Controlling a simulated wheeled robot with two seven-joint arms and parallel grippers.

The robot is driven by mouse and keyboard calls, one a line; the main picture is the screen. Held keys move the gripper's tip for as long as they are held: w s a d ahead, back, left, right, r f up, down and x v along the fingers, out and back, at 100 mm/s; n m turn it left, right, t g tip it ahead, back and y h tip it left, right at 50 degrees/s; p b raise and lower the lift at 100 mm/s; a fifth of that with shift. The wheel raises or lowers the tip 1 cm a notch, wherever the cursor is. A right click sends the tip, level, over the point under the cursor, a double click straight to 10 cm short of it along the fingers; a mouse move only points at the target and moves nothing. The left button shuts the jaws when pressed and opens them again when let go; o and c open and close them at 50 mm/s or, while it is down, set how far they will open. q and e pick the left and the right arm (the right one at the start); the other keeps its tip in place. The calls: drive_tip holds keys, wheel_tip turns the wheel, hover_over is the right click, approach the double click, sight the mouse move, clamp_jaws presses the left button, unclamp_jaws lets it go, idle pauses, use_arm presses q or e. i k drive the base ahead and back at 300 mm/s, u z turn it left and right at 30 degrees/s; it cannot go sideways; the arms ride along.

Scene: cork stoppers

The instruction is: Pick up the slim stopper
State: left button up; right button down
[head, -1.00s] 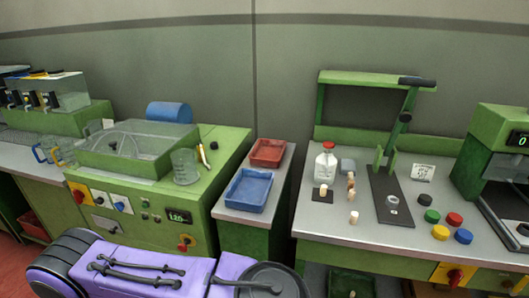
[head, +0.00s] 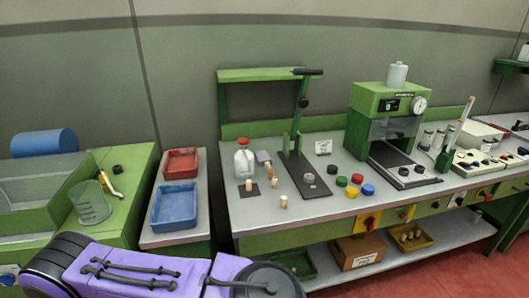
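Several small pale cork stoppers stand on the grey bench right of the blue tray. One stopper (head: 249,185) is on a small dark square plate in front of a white jug with a red cap (head: 244,160). Another stopper (head: 274,181) is to its right, with a further one just behind it. One stopper (head: 284,201) stands nearest the bench front. They are too small for me to tell which is the slim one. Neither of my grippers is in view.
A green lever press (head: 296,150) stands on the bench behind and right of the stoppers. Coloured caps, including a red one (head: 351,192), lie right of it. A blue tray (head: 174,205) and a red tray (head: 181,163) are to the left. Bench front near the stoppers is clear.

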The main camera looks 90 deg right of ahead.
sight(249, 183)
drive_tip(key=z, duration=2.6)
